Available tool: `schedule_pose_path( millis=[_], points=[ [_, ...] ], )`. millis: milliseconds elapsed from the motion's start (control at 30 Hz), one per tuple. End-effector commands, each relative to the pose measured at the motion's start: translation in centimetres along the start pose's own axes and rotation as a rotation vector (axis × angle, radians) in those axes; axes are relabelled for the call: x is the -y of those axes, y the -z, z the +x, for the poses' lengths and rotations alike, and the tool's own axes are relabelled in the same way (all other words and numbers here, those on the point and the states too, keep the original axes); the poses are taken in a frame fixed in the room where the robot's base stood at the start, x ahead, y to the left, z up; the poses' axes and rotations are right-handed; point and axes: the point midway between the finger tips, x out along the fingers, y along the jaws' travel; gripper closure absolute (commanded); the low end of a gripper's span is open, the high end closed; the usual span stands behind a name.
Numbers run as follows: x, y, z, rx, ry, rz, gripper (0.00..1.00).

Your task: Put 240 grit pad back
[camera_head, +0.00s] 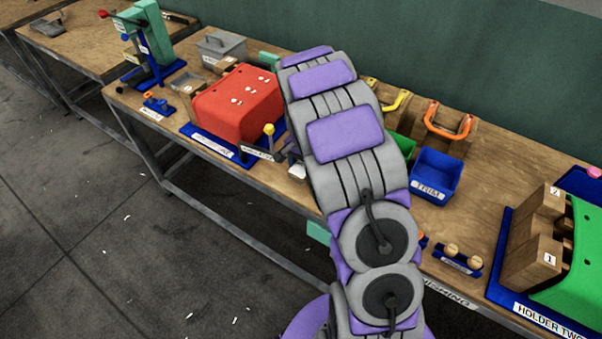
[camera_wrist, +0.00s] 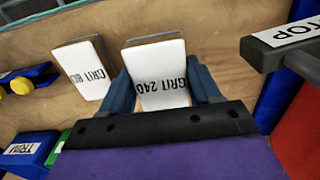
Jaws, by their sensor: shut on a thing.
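The 240 grit pad (camera_wrist: 160,72) is a white-faced block with "GRIT 240" on it, upside down in the wrist view. My gripper (camera_wrist: 163,88) has its two blue fingers on either side of the pad and is shut on it. The 80 grit pad (camera_wrist: 83,68), a similar white-faced block, stands just left of it on the wooden bench. I cannot tell whether the held pad touches the bench. In the head view my arm hides the gripper.
A grey bar marked TOP (camera_wrist: 282,45) is close on the right in the wrist view. The blue TRIM bin (camera_head: 435,176) and orange handle (camera_head: 448,124) are right. A green part (camera_head: 575,262) lies by wooden blocks (camera_head: 535,245).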

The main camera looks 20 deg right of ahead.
Motion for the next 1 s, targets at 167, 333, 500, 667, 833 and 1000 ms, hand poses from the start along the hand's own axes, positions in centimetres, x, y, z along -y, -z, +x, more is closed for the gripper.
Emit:
schedule_pose_path(
  millis=[167, 333, 500, 667, 833, 1000],
  points=[
    [0.6, -0.3, 1.8, -0.002, -0.006, -0.003, 0.71],
    [0.6, -0.3, 3.7, -0.001, -0.007, -0.003, 0.71],
    [0.4, 0.0, 3.6, 0.0, -0.003, -0.003, 0.71],
    [0.3, 0.1, 3.8, 0.003, -0.002, -0.002, 0.36],
    [0.4, -0.1, 3.7, -0.001, -0.003, -0.003, 0.2],
    [0.6, -0.2, 3.7, -0.003, -0.004, -0.003, 0.12]
  ],
)
